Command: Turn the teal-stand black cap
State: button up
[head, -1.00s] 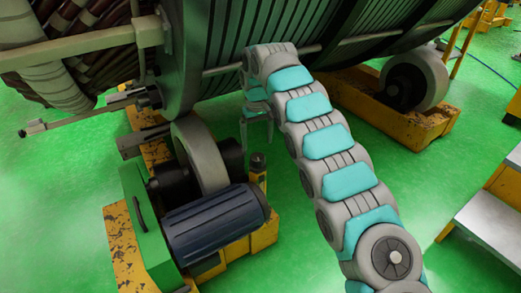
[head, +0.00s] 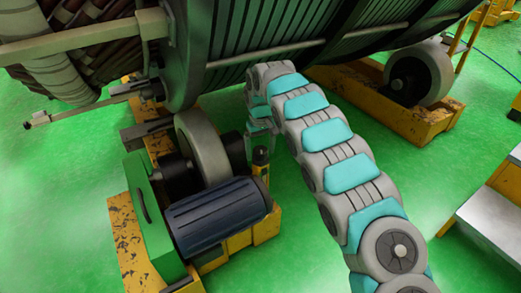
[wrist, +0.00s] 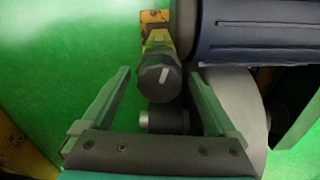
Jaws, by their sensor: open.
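The black cap (wrist: 158,80) is a dark faceted knob with a pale slanted line on its face. It sits on top of a short yellow post (wrist: 160,42); I see no teal on this post. In the head view the cap (head: 260,153) shows beside the motor, close to my gripper (head: 258,138). In the wrist view my gripper (wrist: 159,76) is open, one finger on each side of the picture of the cap. The cap appears between and just beyond the fingertips, and I see no contact. The head view partly hides the fingers behind my arm.
A dark blue ribbed motor (head: 216,213) and a grey roller wheel (head: 203,148) stand close by on a yellow base (head: 127,240). The large ribbed stator drum (head: 300,45) hangs over my arm. Green floor (head: 285,235) lies open to the right.

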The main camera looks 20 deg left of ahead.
jog(key=c, duration=1.4)
jog(key=shift+m, duration=3.3)
jog(key=o, duration=1.4)
